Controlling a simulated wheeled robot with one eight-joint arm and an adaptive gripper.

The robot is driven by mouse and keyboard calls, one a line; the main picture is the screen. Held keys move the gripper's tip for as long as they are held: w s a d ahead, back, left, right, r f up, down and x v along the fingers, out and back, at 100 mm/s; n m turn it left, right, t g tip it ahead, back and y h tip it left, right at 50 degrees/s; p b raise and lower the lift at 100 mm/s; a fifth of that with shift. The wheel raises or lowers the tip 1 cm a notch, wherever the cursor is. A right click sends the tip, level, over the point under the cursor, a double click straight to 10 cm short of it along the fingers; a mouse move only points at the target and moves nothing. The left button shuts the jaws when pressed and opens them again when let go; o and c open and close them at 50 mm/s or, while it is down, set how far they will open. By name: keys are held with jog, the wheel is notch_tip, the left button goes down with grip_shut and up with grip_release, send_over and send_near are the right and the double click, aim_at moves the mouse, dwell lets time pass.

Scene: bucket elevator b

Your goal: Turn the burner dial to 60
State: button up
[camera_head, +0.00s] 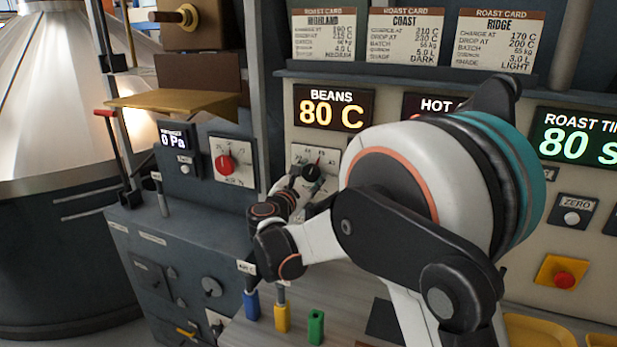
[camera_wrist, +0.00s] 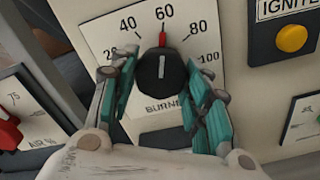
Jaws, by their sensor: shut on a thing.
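The burner dial (camera_wrist: 161,73) is a black round knob on a white scale plate (camera_wrist: 207,50), centred in the wrist view. Its red pointer points up at the 60 mark. My gripper (camera_wrist: 158,82) has its teal-padded fingers on the left and right sides of the knob and is shut on it. In the head view the dial (camera_head: 312,172) shows on the cream panel, with my gripper (camera_head: 300,184) at it. My arm hides part of the plate there.
A yellow ignite button (camera_wrist: 292,38) is at the upper right of the wrist view. The red air dial (camera_head: 224,164) is left of the burner dial. A beans display (camera_head: 332,108) above reads 80 C. Coloured-handled levers (camera_head: 282,317) stand below.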

jog(key=o, duration=1.1)
jog(key=shift+c, duration=0.2)
jog(key=shift+s, duration=0.1)
jog(key=v, duration=1.2)
jog(key=shift+r, duration=0.1)
